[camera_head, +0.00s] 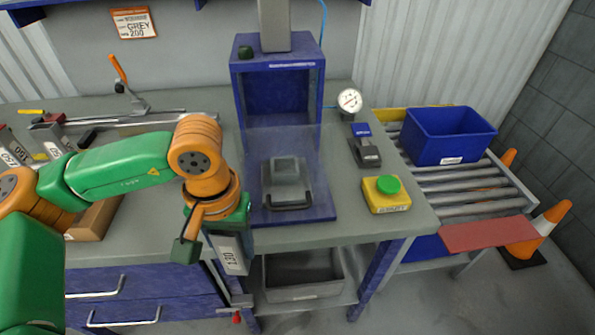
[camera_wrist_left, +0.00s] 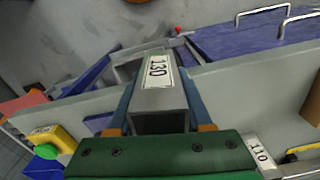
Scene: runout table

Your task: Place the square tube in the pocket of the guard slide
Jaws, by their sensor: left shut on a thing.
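The square tube (camera_head: 233,256), grey with a white label reading 130, hangs below my left gripper (camera_head: 226,232) in front of the table's front edge. In the left wrist view the tube (camera_wrist_left: 160,105) sits between the two blue fingers, its open square end facing the camera. The left gripper is shut on it. The guard slide (camera_head: 288,200) is a grey piece with a dark front handle on the blue base of the press, to the right of the gripper. A raised grey block shows on it; its pocket cannot be made out clearly. My right gripper is not in view.
The blue press frame (camera_head: 238,90) stands behind the slide. A yellow box with a green button (camera_head: 387,190) is on the right of the table (camera_head: 350,220). A blue bin (camera_head: 450,135) sits on rollers. A grey tray (camera_head: 303,272) is below.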

